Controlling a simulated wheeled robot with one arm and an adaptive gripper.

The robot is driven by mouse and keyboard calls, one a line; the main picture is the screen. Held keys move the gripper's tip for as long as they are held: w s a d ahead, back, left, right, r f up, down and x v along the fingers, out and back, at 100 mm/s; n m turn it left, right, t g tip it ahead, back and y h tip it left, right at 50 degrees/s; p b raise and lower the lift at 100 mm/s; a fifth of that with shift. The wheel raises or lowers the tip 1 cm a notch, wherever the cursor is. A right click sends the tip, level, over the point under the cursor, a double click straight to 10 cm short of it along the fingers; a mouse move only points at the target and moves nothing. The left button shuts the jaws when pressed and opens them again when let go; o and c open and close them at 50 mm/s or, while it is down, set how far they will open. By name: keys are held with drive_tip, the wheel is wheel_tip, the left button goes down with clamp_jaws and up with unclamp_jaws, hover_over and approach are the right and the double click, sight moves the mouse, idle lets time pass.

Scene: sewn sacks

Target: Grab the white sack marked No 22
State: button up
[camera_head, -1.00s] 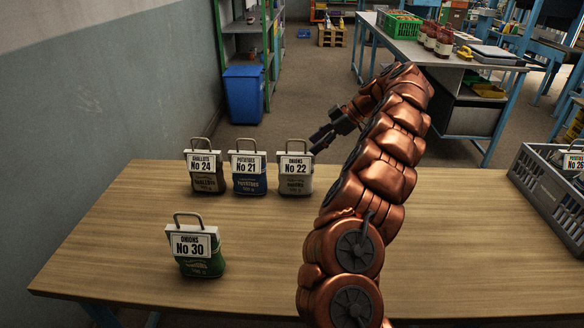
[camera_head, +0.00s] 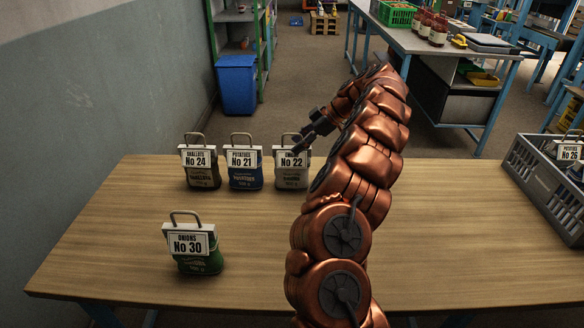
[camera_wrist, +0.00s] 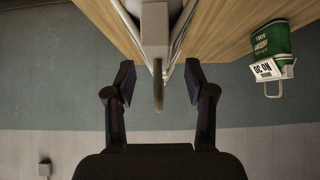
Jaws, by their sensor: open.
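The white sack marked No 22 (camera_head: 292,178) stands upright on the table, rightmost in the back row of three. Its label reads onions, partly covered by my gripper. My gripper (camera_head: 302,141) is open at the top of this sack, by its handle. In the wrist view, my gripper (camera_wrist: 160,75) has its two fingers spread, with a sack handle (camera_wrist: 158,95) between them and apart from both. The pale sack (camera_wrist: 154,25) below that handle is seen edge-on, its label unreadable; by position it is No 22.
Sack No 21 (camera_head: 245,178), blue, and sack No 24 (camera_head: 201,177) stand left of it. Green sack No 30 (camera_head: 198,260) stands nearer the front; it also shows in the wrist view (camera_wrist: 272,40). A grey crate (camera_head: 545,185) is at the right. The wooden table (camera_head: 450,250) is clear centre-right.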

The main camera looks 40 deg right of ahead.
sight(292, 147)
drive_tip(key=shift+p+x, duration=0.3)
drive_tip(key=shift+x, duration=1.25)
drive_tip(key=shift+d, duration=0.1)
drive_tip(key=c, duration=1)
clamp_jaws()
drive_tip(key=shift+f, duration=0.15)
